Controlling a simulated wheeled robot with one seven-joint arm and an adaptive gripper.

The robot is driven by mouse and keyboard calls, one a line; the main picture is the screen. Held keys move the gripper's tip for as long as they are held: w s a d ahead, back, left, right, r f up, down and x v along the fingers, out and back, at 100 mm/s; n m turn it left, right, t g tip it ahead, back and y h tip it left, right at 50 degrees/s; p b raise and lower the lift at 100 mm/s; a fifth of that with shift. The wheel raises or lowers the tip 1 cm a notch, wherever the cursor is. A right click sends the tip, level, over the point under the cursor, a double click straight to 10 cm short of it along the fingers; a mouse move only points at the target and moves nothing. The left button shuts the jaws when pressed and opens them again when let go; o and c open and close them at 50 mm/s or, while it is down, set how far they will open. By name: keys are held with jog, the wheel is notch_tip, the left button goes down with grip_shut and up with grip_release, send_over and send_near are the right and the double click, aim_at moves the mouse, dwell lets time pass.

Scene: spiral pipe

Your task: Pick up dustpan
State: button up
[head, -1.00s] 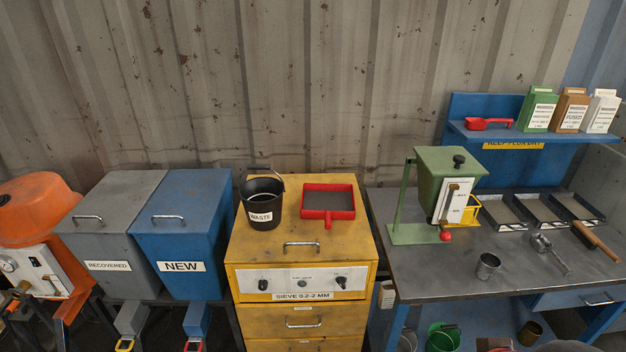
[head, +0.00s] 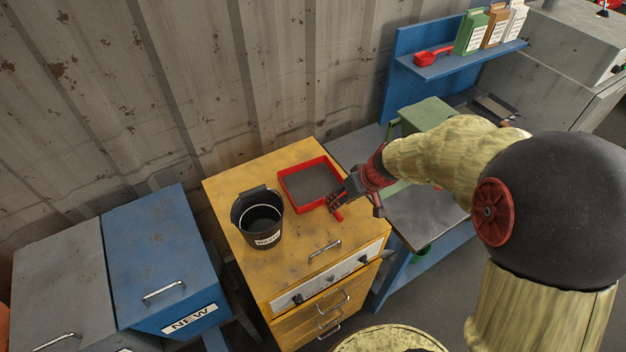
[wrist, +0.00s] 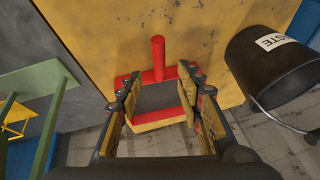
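The dustpan (head: 288,183), a red-rimmed pan with a dark grey floor and a short red handle, lies on top of the yellow sieve cabinet (head: 235,185). In the head view my gripper (head: 338,202) is at the dustpan's handle side and covers part of that edge. In the wrist view the dustpan's red handle (wrist: 157,58) points up the picture, beyond the fingertips. My gripper (wrist: 155,82) is open there, with its two fingers apart and the pan showing between them. Nothing is held. I cannot tell whether the fingers touch the pan.
A black waste bucket (head: 245,212) stands beside the dustpan on the cabinet; it is at the right in the wrist view (wrist: 265,75). A green hopper device (head: 425,113) stands on the bench to the right. Blue (head: 150,235) and grey (head: 60,280) bins stand at left.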

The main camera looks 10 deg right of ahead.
jog(key=b+x, duration=0.1)
jog(key=x, duration=0.6)
jog(key=shift+w+f, duration=0.25)
jog(key=shift+c, duration=0.2)
grip_shut()
jog(key=shift+r, duration=0.1)
dwell(0.4)
